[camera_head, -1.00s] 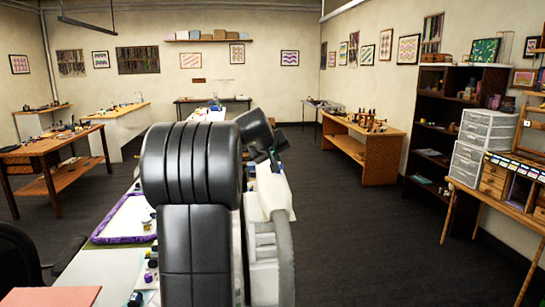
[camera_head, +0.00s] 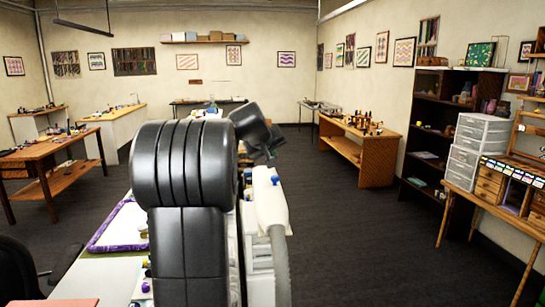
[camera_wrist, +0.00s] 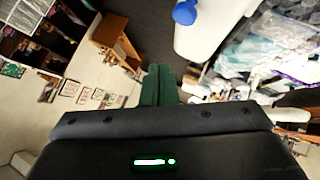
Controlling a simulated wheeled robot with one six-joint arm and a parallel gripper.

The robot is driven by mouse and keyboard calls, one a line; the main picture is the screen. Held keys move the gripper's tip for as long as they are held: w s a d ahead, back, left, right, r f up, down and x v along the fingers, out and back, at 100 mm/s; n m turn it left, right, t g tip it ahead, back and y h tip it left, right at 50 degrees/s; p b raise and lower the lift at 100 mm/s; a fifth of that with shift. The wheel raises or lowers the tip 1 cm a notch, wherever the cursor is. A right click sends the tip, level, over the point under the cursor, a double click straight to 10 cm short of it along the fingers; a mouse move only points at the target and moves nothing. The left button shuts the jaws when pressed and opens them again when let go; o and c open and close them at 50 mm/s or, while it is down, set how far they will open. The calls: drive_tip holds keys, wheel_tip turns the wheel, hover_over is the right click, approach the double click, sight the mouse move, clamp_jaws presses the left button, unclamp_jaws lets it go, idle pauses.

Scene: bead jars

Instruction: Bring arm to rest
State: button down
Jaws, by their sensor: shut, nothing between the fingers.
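My gripper (camera_wrist: 160,84) shows in the wrist view as two dark green fingers side by side, pressed together with nothing between them. It is raised, and the fingers touch no surface that I can see. In the head view my folded black arm fills the middle of the picture, and its wrist end leans to the right behind the big black link. The gripper's fingers cannot be made out there.
A worktable with a purple-edged white tray (camera_head: 120,228) stands beside and partly behind my arm. A wooden bench (camera_head: 377,150), a dark shelf (camera_head: 428,135) and grey drawers (camera_head: 476,145) line the right. Open dark floor (camera_head: 345,235) lies between.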

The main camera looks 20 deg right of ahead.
drive_tip(key=s+a+r+b, duration=0.1)
drive_tip(key=s+r+b, duration=0.1)
drive_tip(key=s+r, duration=0.4)
drive_tip(key=shift+s+a+r+b, duration=0.3)
drive_tip(key=shift+s+r+b, duration=0.1)
drive_tip(key=shift+r, duration=0.25)
hover_over(272, 187)
wheel_tip(272, 187, down, 10)
drive_tip(key=shift+f, duration=0.2)
drive_tip(key=shift+s+a+f+b, duration=0.1)
drive_tip(key=shift+s+f+b, duration=0.15)
drive_tip(key=shift+f+b, duration=0.4)
drive_tip(key=shift+w+f, duration=0.2)
drive_tip(key=shift+f, duration=0.1)
